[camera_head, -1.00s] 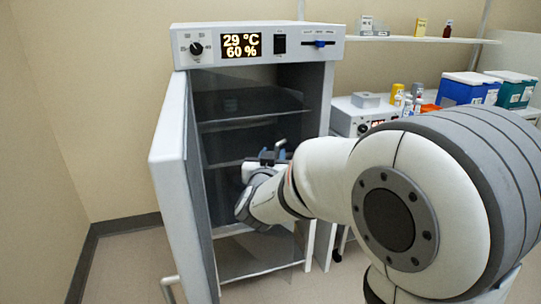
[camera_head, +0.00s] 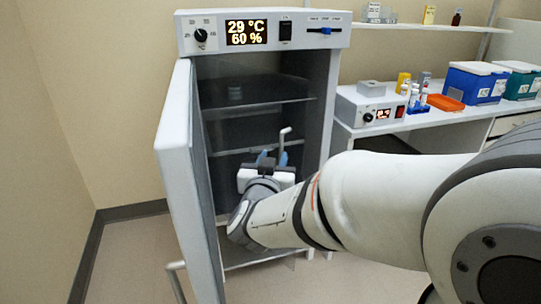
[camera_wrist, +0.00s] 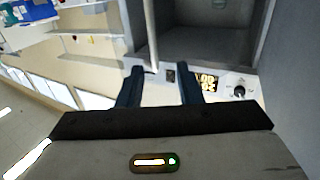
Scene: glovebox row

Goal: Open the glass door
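The incubator cabinet (camera_head: 328,40) stands with its thick white outer door (camera_head: 178,170) swung open to the left. The opening behind it looks dark and tinted, as through the glass door (camera_head: 262,122); I cannot tell whether the glass is shut or ajar. A pale bent handle (camera_head: 285,133) stands out in front of it. My gripper (camera_head: 273,158) is open in front of the opening, just below the handle's upper end. In the wrist view, a pale rod (camera_wrist: 150,35), seemingly this handle, lies between the lines of the open fingers (camera_wrist: 158,82). Contact cannot be told.
The outer door's handle (camera_head: 175,267) juts out low left. On the right, a bench carries a grey device (camera_head: 350,108), an orange tray (camera_head: 446,102) and a blue box (camera_head: 470,88).

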